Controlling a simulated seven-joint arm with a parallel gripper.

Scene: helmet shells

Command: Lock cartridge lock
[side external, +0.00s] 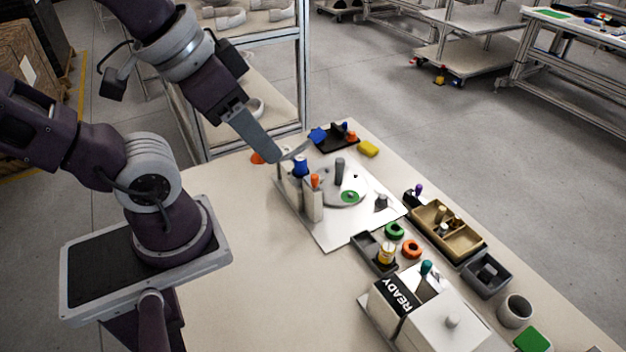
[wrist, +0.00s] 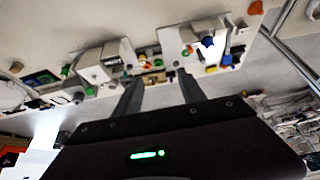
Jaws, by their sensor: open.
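A white fixture plate (side external: 336,226) lies on the table and carries a round grey disc with a dark grey upright post (side external: 339,171) and a green spot (side external: 349,197). At its left end stand a blue-topped piece (side external: 300,167) and a pale block with an orange knob (side external: 315,181). I cannot tell which part is the cartridge lock. My gripper (side external: 288,154) is above the left end of the plate, apart from the disc. In the wrist view my gripper (wrist: 158,77) has its fingers spread with nothing held between them. The blue-topped piece (wrist: 208,42) shows right of them.
A black tray (side external: 334,140) and a yellow block (side external: 368,148) lie behind the plate. To the right are a tan bin (side external: 447,229), green (side external: 395,230) and orange (side external: 411,249) rings and a READY box (side external: 394,297).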

